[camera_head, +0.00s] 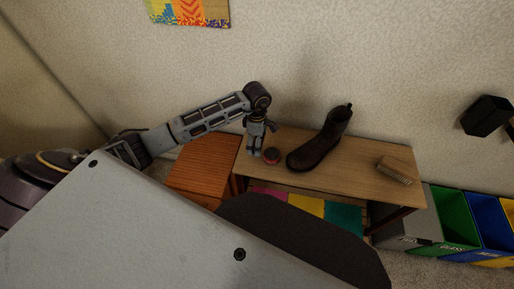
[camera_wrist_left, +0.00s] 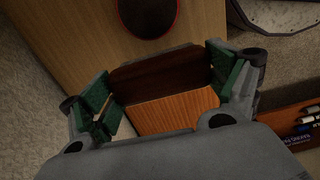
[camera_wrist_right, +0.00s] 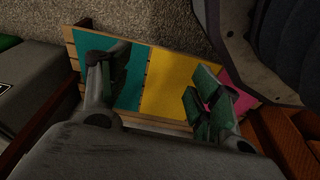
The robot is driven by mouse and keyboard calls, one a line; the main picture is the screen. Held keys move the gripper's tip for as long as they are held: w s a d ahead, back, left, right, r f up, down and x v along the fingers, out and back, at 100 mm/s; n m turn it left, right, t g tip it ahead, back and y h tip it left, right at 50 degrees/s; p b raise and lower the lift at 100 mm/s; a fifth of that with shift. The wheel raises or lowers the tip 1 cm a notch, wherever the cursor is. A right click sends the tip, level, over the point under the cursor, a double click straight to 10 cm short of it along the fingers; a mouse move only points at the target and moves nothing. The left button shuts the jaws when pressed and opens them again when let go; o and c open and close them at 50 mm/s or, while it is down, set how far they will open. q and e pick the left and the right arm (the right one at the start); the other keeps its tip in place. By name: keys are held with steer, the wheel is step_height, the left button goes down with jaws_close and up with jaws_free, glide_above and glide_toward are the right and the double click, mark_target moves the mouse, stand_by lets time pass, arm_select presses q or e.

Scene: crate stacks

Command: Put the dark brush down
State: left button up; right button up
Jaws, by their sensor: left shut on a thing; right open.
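The dark brush (camera_wrist_left: 160,75) is between the fingers of my left gripper (camera_wrist_left: 165,90), which is shut on it. Its dark brown body spans from finger to finger. My right gripper (camera_wrist_right: 155,90) is open and empty, low in front of coloured panels.
A dark boot (camera_head: 322,143) stands mid-table and a light brush (camera_head: 394,171) lies at the right. An orange slatted cabinet (camera_head: 203,165) adjoins the left end. Coloured bins (camera_head: 455,222) stand to the right. Tabletop between boot and light brush is clear.

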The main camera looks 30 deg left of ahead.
arm_select(q)
steer(key=shift+f, duration=2)
arm_select(e)
steer(key=shift+w+a+r, duration=0.1)
steer(key=shift+a+r, duration=0.15)
steer(key=shift+r, duration=0.5)
arm_select(q)
steer(key=shift+f+b, duration=0.1)
steer(key=shift+b, duration=0.2)
